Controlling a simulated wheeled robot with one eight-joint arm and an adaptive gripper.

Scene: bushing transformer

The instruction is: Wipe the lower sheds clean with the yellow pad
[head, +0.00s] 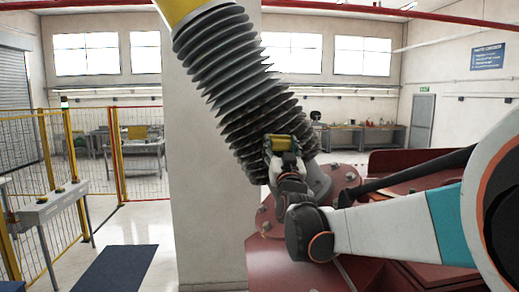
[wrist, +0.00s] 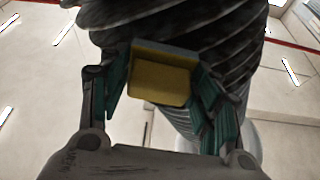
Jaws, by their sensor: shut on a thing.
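The ribbed grey bushing (head: 228,80) rises tilted from the red transformer top, its sheds stacked along its length. My gripper (head: 281,146) is at the lower sheds, on their front side in the head view. In the wrist view my gripper (wrist: 160,95) has its two green-padded fingers either side of the yellow pad (wrist: 160,82) and is shut on it. The pad lies in front of the dark sheds (wrist: 150,25); whether it touches them I cannot tell. The pad also shows in the head view (head: 281,142). The sheds behind the pad are hidden.
The red transformer top (head: 275,258) carries bolts and a flange (head: 345,178) around the bushing's base. A yellow mesh fence (head: 30,150) and a grey control stand (head: 50,205) are at the left. Workbenches stand at the back. The floor at the lower left is open, with a blue mat (head: 110,270).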

